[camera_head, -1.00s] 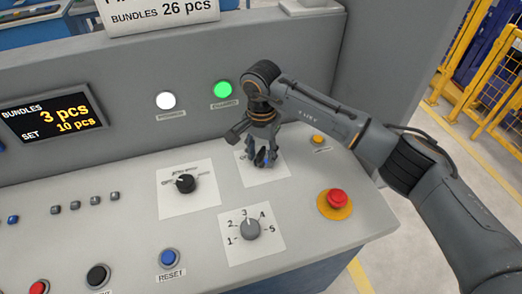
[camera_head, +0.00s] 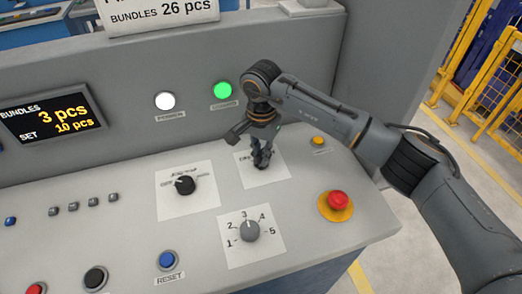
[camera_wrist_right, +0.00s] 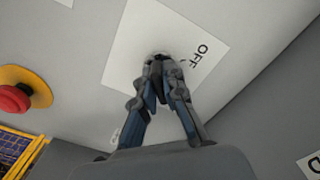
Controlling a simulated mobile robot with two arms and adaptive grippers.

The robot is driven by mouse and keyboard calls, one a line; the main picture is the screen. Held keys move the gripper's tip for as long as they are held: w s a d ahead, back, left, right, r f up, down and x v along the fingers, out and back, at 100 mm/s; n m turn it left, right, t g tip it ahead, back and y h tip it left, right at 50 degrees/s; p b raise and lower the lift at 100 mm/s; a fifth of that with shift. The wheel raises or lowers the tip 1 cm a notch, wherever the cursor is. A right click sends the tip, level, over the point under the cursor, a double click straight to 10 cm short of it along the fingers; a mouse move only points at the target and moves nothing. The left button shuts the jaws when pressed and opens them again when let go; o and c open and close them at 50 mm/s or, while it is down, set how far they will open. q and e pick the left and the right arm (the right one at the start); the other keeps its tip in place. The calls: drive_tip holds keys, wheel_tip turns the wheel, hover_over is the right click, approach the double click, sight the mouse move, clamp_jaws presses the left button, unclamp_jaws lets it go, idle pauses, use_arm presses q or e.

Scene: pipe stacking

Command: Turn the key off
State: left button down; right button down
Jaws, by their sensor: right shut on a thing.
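The white key-switch plate (camera_head: 280,177) lies on the sloped console panel, right of the black selector. In the right wrist view the plate (camera_wrist_right: 135,45) shows the word OFF beside the fingertips. My right gripper (camera_head: 262,164) reaches down to the middle of this plate. In the right wrist view its fingers (camera_wrist_right: 160,66) are closed together at the switch, shut on the key. The key itself is almost wholly hidden by the fingers, so I cannot tell its angle. My left gripper is not in view.
A red emergency button (camera_head: 337,201) on a yellow base stands right of the plate. A black selector (camera_head: 185,184) and a grey numbered dial (camera_head: 250,230) are close by. A green lamp (camera_head: 223,90) and a white lamp (camera_head: 165,100) glow on the upright wall behind.

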drive_tip(key=shift+f+n+b, duration=0.2)
drive_tip(key=shift+n+b, duration=0.4)
drive_tip(key=shift+b, duration=0.2)
drive_tip(key=shift+n+b, duration=0.8)
drive_tip(key=shift+n, duration=0.1)
drive_tip(key=shift+r, duration=0.2)
drive_tip(key=shift+n, duration=0.3)
drive_tip(key=shift+f+n+b, duration=0.2)
drive_tip(key=shift+n+b, duration=0.8)
drive_tip(key=shift+b, duration=0.1)
drive_tip(key=shift+r+n, duration=0.15)
drive_tip(key=shift+n, duration=0.55)
